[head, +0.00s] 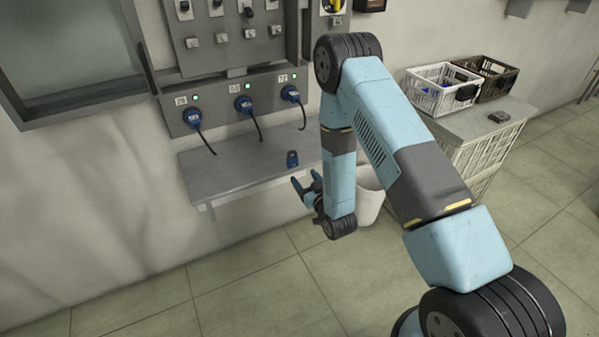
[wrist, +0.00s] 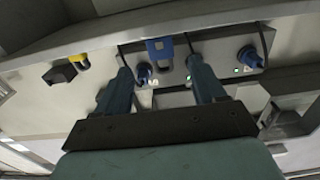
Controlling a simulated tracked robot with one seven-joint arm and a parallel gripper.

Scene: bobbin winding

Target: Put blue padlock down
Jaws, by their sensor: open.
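The blue padlock (head: 292,159) sits on the grey shelf (head: 235,172) below the socket panel, toward the shelf's right part. In the wrist view the padlock (wrist: 160,48) shows beyond and between my fingertips, apart from both fingers. My gripper (head: 306,180) is open and empty, just in front of the shelf's edge. In the wrist view my gripper (wrist: 158,62) shows its two blue fingers spread wide.
Several blue plugs (head: 244,104) with black cables hang from the panel above the shelf. A white bin (head: 369,205) stands behind my arm. A white basket (head: 428,97) and a dark crate (head: 497,80) stand at the right. The shelf's left part is bare.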

